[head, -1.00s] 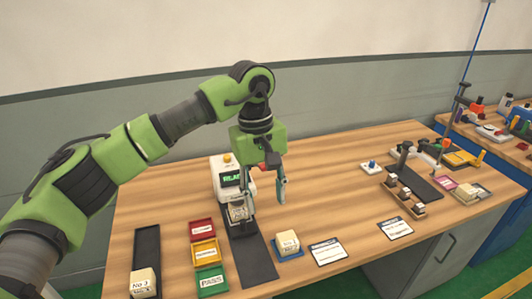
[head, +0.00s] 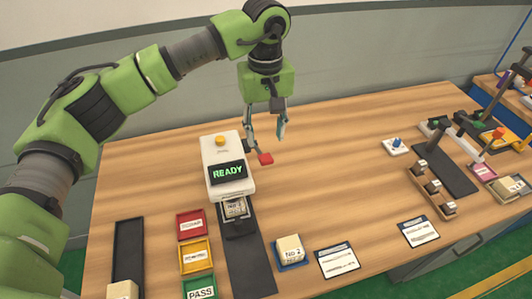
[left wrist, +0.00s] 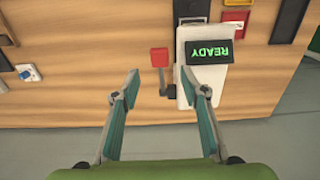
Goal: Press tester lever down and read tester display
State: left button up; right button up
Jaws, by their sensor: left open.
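The tester (head: 213,152) is a white box with a yellow button on top. Its dark display (head: 228,173) reads READY in green, also upside down in the left wrist view (left wrist: 210,51). The lever's red knob (head: 265,159) stands at the tester's right side. My left gripper (head: 265,136) is open and empty, its fingers pointing down near the knob. In the left wrist view the knob (left wrist: 159,57) lies just past and between the two fingertips, apart from both. A labelled block (head: 236,208) sits at the tester's front. My right gripper is not in view.
Red (head: 191,224), yellow (head: 196,257) and green PASS (head: 199,287) trays stand at the front left. A No 2 block (head: 290,250) sits on a blue base beside the dark mat. Cards and small fixtures lie to the right. The table's back middle is clear.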

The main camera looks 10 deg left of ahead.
aim_at(266, 157)
pick_arm(q)
jog(key=f+p, duration=0.2)
jog(key=f, duration=0.7)
jog(key=shift+w+f+p, duration=0.1)
jog(key=shift+w+p, duration=0.1)
jog(key=shift+p, duration=0.15)
jog(key=shift+f, duration=0.4)
jog(key=shift+a, duration=0.1)
grip_shut()
jog(key=shift+f, duration=0.1)
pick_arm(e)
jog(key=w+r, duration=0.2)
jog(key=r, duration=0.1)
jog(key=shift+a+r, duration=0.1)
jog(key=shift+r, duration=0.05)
